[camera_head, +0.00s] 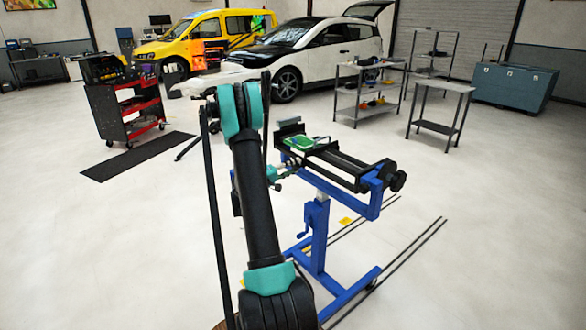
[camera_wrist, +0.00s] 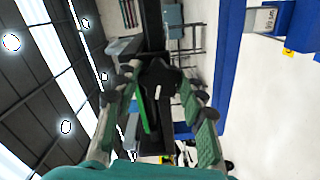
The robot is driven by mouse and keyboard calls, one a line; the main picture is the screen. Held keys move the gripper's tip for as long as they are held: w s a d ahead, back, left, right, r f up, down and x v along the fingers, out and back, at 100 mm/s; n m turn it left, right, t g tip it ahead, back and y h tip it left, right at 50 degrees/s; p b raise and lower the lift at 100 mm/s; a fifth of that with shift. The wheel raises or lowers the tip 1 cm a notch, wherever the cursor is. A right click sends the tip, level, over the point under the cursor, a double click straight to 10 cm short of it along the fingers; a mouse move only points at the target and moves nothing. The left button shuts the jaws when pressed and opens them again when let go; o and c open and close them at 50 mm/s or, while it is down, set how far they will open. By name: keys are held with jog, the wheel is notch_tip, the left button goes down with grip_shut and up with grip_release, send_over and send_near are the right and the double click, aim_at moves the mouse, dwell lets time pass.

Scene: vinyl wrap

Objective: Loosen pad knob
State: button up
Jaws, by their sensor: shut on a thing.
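The black lobed pad knob (camera_wrist: 160,76) sits in the middle of the wrist view, with a pale mark on its face. My gripper (camera_wrist: 166,88) has one green-padded finger on each side of it and is shut on it. In the head view, my gripper (camera_head: 284,173) is at the left side of the clamp on the blue stand (camera_head: 318,215); the gripped knob cannot be made out there. The black clamp (camera_head: 340,160) carries a green piece (camera_head: 300,143) near its left end. A different black knob (camera_head: 398,181) is at its right end.
Blue stand legs and dark floor rails (camera_head: 390,268) spread at the lower right. A small grey table (camera_head: 440,88) and a shelf rack (camera_head: 362,92) stand behind. A red tool cart (camera_head: 128,110) and a black mat (camera_head: 137,156) are at left. Floor around is mostly clear.

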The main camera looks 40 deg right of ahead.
jog(key=n, duration=0.5)
jog(key=shift+n, duration=0.3)
jog(key=n, duration=1.5)
jog(key=shift+w+a+r+n, duration=0.1)
jog(key=shift+w+r+n, duration=0.05)
jog(key=shift+n, duration=0.15)
jog(key=o, duration=1.1)
jog(key=shift+n, duration=0.3)
jog(key=shift+o, duration=0.2)
